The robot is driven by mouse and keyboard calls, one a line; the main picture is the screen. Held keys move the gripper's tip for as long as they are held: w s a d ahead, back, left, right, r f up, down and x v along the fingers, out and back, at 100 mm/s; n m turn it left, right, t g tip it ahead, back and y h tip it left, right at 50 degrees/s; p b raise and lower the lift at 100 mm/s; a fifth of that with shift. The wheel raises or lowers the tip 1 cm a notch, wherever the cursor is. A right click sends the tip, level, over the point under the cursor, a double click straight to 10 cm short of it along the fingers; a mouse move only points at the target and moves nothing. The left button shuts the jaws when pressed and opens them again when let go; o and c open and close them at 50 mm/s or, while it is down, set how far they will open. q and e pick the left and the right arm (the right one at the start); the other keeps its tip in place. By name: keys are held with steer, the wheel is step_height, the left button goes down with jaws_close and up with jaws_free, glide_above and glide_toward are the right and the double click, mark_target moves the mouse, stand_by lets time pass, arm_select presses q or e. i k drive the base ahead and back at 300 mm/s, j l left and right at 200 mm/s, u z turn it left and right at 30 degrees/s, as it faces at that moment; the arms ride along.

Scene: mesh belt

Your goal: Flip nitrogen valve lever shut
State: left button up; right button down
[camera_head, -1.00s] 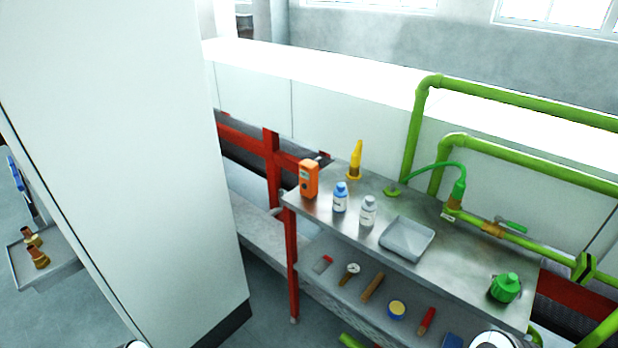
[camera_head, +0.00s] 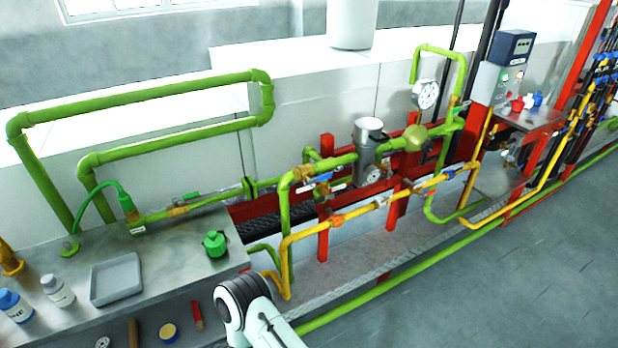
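Several valves show on the pipes, and I cannot read a nitrogen label on any. A brass valve (camera_head: 178,211) with a green lever (camera_head: 192,195) sits on the green pipe behind the steel bench; the lever looks roughly in line with the pipe. A brass valve (camera_head: 303,173) with a blue lever (camera_head: 323,178) is on the green pipe at the middle. Part of my own white arm shows at the bottom, but neither gripper is in view.
The steel bench (camera_head: 170,255) at left carries a grey tray (camera_head: 116,279), bottles (camera_head: 58,291) and a green fitting (camera_head: 215,243). A pressure gauge (camera_head: 427,94) and a grey control box (camera_head: 497,84) stand right. The floor (camera_head: 490,280) at right is clear beyond a low green pipe.

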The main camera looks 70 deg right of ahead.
mark_target(321, 178)
steer(key=z, duration=2.4)
steer(key=i+l, duration=0.1)
steer(key=l, duration=0.2)
steer(key=i+l, duration=0.15)
steer(key=l, duration=0.15)
